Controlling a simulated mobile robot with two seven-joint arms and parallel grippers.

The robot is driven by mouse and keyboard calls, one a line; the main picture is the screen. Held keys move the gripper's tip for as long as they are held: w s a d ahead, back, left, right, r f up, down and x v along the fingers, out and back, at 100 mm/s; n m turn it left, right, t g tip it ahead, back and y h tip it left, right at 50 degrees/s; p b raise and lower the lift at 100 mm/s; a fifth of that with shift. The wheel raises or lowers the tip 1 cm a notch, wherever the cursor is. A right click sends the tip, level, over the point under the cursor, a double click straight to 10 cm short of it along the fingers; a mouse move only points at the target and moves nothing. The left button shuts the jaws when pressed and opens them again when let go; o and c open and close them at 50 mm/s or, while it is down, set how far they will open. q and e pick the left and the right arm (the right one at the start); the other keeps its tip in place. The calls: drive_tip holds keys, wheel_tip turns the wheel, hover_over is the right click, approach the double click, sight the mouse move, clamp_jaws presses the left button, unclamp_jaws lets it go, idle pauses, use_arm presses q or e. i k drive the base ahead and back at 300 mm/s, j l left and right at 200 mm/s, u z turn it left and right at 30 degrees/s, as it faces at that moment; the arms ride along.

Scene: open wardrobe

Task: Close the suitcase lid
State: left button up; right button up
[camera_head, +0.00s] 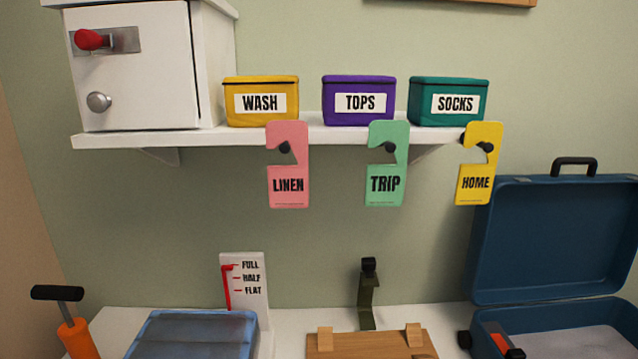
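The dark blue suitcase (480,322) stands open on the right of the white surface, cut off by the picture's right and bottom edges. Its lid (555,240) stands upright at the back, leaning near the wall, with a black handle (574,163) on its top edge. The base shows a grey inside (575,344). A small red and black piece (500,344) shows at the base's left side; I cannot tell what it is. Neither of my grippers is in view.
Door tags hang from the shelf (190,138); the yellow HOME tag (478,185) hangs near the lid's left edge. A wooden board (370,346), an olive stand (367,295), a blue translucent item (190,335) and an orange pump (76,340) stand left of the suitcase.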

sight(553, 237)
drive_tip(key=l+u, duration=0.15)
drive_tip(key=l, duration=0.25)
drive_tip(key=k+l+u, duration=0.15)
drive_tip(key=l, duration=0.2)
drive_tip(key=k+l+u, duration=0.1)
drive_tip(key=l, duration=0.3)
drive_tip(key=k+l+u, duration=0.15)
drive_tip(key=l, duration=0.2)
drive_tip(key=k+l+u, duration=0.15)
drive_tip(key=l, duration=0.2)
